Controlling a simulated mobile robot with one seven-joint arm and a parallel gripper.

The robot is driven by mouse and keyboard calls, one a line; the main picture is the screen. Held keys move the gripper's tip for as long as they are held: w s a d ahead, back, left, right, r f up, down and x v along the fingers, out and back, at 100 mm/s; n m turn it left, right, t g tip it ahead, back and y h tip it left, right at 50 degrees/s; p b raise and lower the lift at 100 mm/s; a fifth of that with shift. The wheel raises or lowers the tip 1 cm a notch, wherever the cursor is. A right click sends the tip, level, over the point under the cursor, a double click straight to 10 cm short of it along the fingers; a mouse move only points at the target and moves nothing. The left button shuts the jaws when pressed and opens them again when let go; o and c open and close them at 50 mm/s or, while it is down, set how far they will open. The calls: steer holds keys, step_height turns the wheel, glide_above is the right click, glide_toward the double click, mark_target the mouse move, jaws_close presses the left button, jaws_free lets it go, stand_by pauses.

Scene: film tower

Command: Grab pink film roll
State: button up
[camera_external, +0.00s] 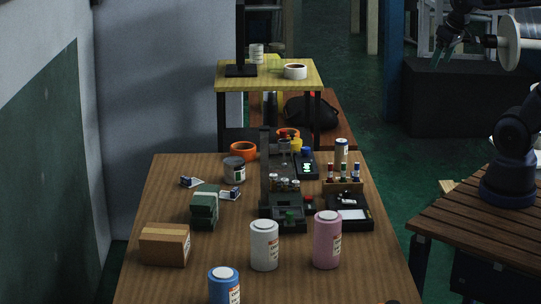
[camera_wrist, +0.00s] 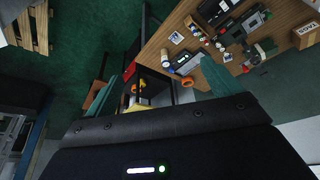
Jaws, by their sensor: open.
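The pink film roll (camera_external: 327,243) is a pink cylinder with a white cap and a label. It stands upright near the front right of the wooden table, right of a white roll (camera_external: 264,247). My gripper (camera_external: 443,62) is at the upper right of the external view, high up and well away from the pink roll. Its teal fingers are spread and empty, and they also show in the wrist view (camera_wrist: 165,72). I cannot pick out the pink roll in the wrist view.
A blue roll (camera_external: 224,287) stands at the table's front, with a cardboard box (camera_external: 165,245) at left. Dark equipment (camera_external: 289,212) and a black tray (camera_external: 350,214) stand behind the white and pink rolls. A yellow-topped table (camera_external: 269,76) is further back.

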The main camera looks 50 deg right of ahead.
steer(key=w+a+f+n+g, duration=0.1)
steer(key=w+a+n, duration=0.1)
steer(key=w+a, duration=0.35)
steer(key=w+a+f+n, duration=0.2)
steer(key=w+a, duration=0.1)
steer(key=a, duration=0.5)
steer(key=n+g, duration=0.3)
steer(key=n, duration=0.5)
glide_above(330, 215)
step_height(330, 215, down, 22)
steer(key=shift+d+r, duration=0.1)
steer(key=shift+d, duration=0.05)
steer(key=shift+f, duration=0.6)
step_height(330, 215, down, 5)
steer(key=shift+r, duration=0.15)
steer(key=shift+w+a+f, duration=0.1)
steer(key=shift+a+f, duration=0.05)
steer(key=shift+f, duration=1.15)
steer(key=shift+w+a+f, duration=0.1)
steer(key=shift+a+f, duration=0.05)
steer(key=shift+f, duration=1.15)
